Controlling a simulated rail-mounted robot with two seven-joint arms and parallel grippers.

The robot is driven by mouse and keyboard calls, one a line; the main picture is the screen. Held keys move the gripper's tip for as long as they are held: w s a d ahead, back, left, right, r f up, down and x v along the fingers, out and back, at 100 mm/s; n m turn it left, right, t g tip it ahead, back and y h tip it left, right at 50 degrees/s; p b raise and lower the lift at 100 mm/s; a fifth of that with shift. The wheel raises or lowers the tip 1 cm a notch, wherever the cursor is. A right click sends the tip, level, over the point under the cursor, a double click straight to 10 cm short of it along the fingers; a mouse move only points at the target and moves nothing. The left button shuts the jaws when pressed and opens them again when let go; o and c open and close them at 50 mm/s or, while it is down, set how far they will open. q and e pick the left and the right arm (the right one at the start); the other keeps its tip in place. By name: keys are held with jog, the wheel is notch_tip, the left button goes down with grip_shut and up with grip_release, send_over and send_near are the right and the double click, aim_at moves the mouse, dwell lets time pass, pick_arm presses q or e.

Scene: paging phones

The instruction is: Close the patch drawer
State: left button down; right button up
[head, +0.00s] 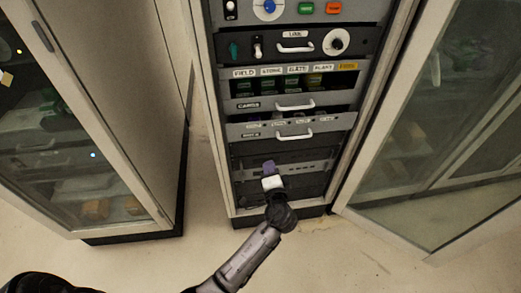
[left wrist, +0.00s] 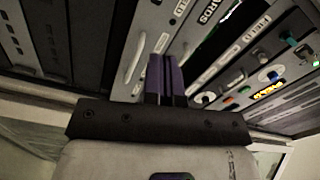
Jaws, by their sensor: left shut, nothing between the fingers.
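The patch drawer (head: 318,123) is a grey drawer low in the middle rack, with a white handle (head: 294,136) and small labels along its top. It appears to stand out from the rack, with its upper surface showing. My left gripper (head: 269,168) has purple fingers, shut and empty, and is below the drawer front in the head view. In the left wrist view the fingers (left wrist: 165,75) overlap a grey drawer front with a pale handle (left wrist: 135,58). I cannot tell whether they touch it. My right gripper is not in view.
The cards drawer (head: 322,99) is just above, also standing out, with green cards behind it. Above it is a panel with a knob (head: 336,41). A glass-door cabinet (head: 85,150) stands at left. An open glass door (head: 440,130) is at right. The floor in front is clear.

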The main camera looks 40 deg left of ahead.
pick_arm(q)
jog(key=m, duration=0.1)
jog(key=m+b, duration=0.2)
jog(key=b, duration=0.1)
send_near(261, 132)
jog(key=x, duration=0.7)
jog(key=shift+w+a+f, duration=0.15)
jog(key=shift+w+a, duration=0.05)
jog(key=shift+a, duration=0.1)
